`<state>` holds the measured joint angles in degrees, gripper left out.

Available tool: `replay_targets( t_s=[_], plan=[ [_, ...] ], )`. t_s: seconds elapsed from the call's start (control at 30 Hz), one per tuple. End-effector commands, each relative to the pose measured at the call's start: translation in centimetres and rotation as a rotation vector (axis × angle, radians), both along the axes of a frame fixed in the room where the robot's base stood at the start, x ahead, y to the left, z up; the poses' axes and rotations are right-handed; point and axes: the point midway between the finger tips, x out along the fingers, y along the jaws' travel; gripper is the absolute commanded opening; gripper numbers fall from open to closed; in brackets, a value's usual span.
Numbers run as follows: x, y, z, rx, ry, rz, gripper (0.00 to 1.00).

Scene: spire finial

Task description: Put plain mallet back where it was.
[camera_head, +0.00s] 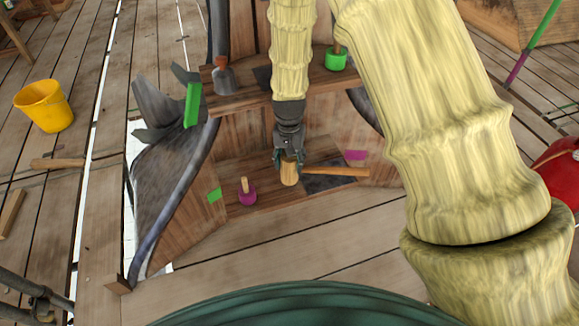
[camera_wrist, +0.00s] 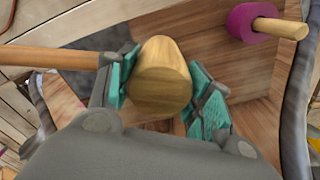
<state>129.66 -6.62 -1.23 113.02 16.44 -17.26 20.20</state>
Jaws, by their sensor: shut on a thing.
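The plain mallet (camera_head: 290,174) has a pale wooden head and a long brown handle that points right in the head view. My gripper (camera_head: 288,160) points down and is shut on the mallet's head. In the wrist view the round head (camera_wrist: 160,78) sits between the teal finger pads, and the handle (camera_wrist: 50,57) runs off to the left. The mallet is over the lower wooden shelf (camera_head: 270,205), next to a dark grey patch (camera_head: 328,184). I cannot tell whether the mallet touches the shelf.
A magenta-headed mallet (camera_head: 247,192) stands left on the same shelf; it also shows in the wrist view (camera_wrist: 252,22). The upper shelf (camera_head: 240,98) holds a grey-headed tool (camera_head: 223,78) and a green-headed one (camera_head: 336,60). A yellow bucket (camera_head: 44,105) stands far left.

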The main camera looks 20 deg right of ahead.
Motion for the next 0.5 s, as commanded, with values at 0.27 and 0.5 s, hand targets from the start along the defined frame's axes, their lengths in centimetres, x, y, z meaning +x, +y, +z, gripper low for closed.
replay_targets(
  t_s=[0.27,0.5],
  plan=[
    [0.6,-0.2,-1.0,0.000,0.002,0.000,0.00],
    [0.6,-0.2,-3.5,0.001,0.001,0.000,0.00]
  ],
)
